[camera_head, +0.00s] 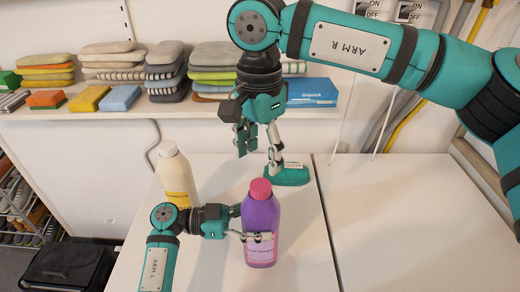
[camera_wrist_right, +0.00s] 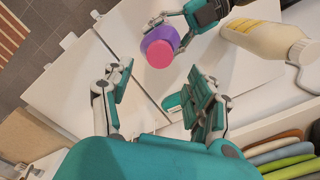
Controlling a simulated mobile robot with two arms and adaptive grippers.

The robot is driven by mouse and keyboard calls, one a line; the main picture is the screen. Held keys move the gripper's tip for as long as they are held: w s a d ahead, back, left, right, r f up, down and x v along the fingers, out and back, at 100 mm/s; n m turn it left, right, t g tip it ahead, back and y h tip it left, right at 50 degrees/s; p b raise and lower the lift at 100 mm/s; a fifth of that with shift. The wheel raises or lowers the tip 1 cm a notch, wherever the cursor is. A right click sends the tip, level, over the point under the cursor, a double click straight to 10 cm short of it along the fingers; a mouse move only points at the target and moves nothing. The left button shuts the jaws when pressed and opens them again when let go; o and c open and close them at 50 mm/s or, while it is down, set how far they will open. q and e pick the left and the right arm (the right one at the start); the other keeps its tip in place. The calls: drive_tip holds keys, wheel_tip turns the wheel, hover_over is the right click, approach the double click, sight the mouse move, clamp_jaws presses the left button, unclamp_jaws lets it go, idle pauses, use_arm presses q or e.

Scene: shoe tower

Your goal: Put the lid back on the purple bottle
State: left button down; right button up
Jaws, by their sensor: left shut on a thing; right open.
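The purple bottle (camera_head: 262,218) stands upright on the white table, and its body also shows in the right wrist view (camera_wrist_right: 151,38). A pink lid (camera_head: 260,188) sits on top of the bottle; whether it is screwed tight I cannot tell. In the right wrist view the lid (camera_wrist_right: 160,54) faces the camera. My left gripper (camera_head: 248,223) is shut on the bottle's body from the left. My right gripper (camera_head: 262,155) is open and empty, above and behind the bottle, apart from the lid. Its spread fingers also show in the right wrist view (camera_wrist_right: 160,88).
A cream bottle (camera_head: 178,178) with a yellow label stands left of and behind the purple bottle. A teal block (camera_head: 288,175) with a white tag lies behind it, under my right gripper. A shelf (camera_head: 75,113) at the back holds stacked cloths and boxes. The table's right side is clear.

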sight(261, 185)
drive_tip(key=shift+n, duration=0.4)
drive_tip(key=shift+f, duration=4)
